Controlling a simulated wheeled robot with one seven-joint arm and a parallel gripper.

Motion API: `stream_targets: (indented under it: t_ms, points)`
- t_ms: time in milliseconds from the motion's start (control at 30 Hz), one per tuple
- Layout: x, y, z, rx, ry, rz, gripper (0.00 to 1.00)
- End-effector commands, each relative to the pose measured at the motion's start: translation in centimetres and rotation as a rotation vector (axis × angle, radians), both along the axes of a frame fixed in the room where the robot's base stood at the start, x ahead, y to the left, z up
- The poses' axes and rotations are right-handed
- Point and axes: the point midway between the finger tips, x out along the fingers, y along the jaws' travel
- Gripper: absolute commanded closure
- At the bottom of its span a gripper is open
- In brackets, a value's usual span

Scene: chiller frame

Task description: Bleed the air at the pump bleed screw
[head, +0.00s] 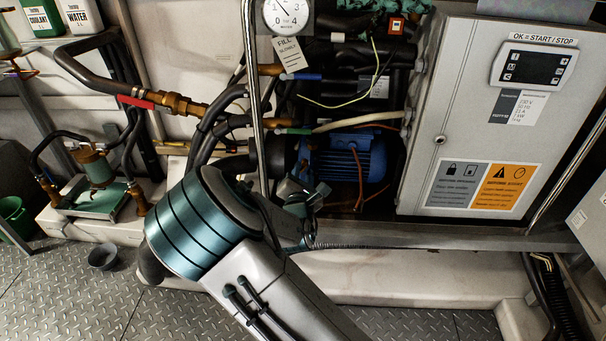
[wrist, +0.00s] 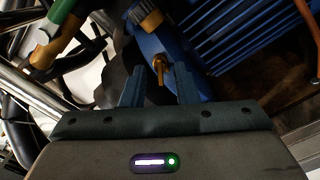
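The blue pump motor (head: 352,163) sits low in the chiller frame, left of the grey control box. In the wrist view the blue pump body and its ribbed motor (wrist: 235,40) fill the upper part. A small brass bleed screw (wrist: 159,66) stands out from the pump body there. My gripper (wrist: 159,88) is open, its two dark fingers on either side of the screw in the picture. I cannot tell whether they touch it. In the head view my gripper (head: 303,198) is at the pump's front, and my arm hides the screw.
The grey control box (head: 465,120) stands right of the pump. Black hoses (head: 215,120) and a vertical metal pipe (head: 251,80) are close on the left. A thin green-yellow wire (head: 345,105) hangs above the motor. A dark cup (head: 103,257) stands on the floor at left.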

Motion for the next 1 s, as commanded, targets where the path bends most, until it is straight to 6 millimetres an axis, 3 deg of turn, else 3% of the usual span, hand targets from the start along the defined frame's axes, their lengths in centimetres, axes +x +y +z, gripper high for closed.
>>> stream_targets:
  t_ms: [33,100,133,567,1000]
  points:
    - [-0.02,0.01,0.01,0.000,0.000,0.000,0.78]
    - [-0.02,0.01,0.01,0.000,0.000,0.000,0.98]
    - [-0.02,0.02,0.01,0.000,0.000,0.000,1.00]
    - [-0.02,0.03,0.08,0.044,-0.003,0.000,1.00]
    - [0.02,-0.02,0.11,0.367,-0.015,-0.001,1.00]
